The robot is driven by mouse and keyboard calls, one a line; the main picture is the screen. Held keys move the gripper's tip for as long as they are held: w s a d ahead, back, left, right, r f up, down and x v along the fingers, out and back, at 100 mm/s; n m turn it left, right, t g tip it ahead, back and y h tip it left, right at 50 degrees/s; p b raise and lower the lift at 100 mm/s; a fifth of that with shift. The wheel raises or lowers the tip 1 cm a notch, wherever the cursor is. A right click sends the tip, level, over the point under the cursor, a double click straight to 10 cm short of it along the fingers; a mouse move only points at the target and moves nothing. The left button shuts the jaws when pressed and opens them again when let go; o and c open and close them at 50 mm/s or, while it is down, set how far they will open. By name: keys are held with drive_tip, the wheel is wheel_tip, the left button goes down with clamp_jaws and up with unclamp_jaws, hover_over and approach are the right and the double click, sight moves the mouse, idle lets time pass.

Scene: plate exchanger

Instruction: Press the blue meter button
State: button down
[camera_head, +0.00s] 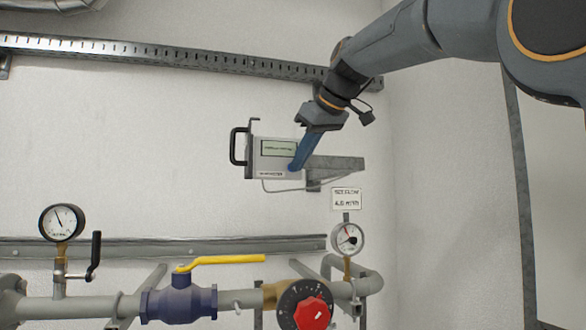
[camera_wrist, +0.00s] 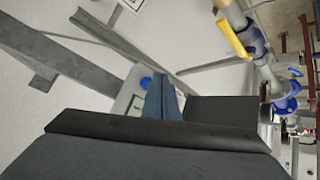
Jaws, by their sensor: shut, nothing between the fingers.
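The meter (camera_head: 256,160) is a light grey box with a green display (camera_head: 278,148) and a black handle on its left side, mounted on the wall. The blue meter button (camera_wrist: 147,83) shows in the wrist view, just left of the fingertips, on the meter's pale face (camera_wrist: 130,92). My gripper (camera_head: 294,166) has its blue fingers shut and empty, slanting down to the lower right of the meter's front. The fingers also show in the wrist view (camera_wrist: 160,82). In the head view the fingers cover the button area. I cannot tell whether they touch the button.
A metal bracket (camera_head: 335,163) sticks out right of the meter. Below are a red knob (camera_head: 312,314), a yellow-handled valve (camera_head: 225,261), pipes and two gauges (camera_head: 61,222) (camera_head: 347,239). A slotted rail (camera_head: 170,53) runs above. The wall left of the meter is clear.

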drive_tip(key=shift+w, duration=0.1)
drive_tip(key=shift+w+a+p, duration=0.1)
drive_tip(key=shift+w+p, duration=0.2)
drive_tip(key=shift+p, duration=0.05)
drive_tip(key=shift+w+a, duration=0.1)
drive_tip(key=shift+w, duration=0.25)
idle(0.9)
drive_tip(key=shift+s+d, duration=0.2)
drive_tip(key=shift+s, duration=0.55)
drive_tip(key=s+b, duration=0.1)
drive_tip(key=s, duration=0.1)
drive_tip(key=s+d+b, duration=0.1)
drive_tip(key=s, duration=0.1)
drive_tip(key=shift+s+d+b, duration=0.2)
drive_tip(key=shift+s+b, duration=0.2)
idle(0.7)
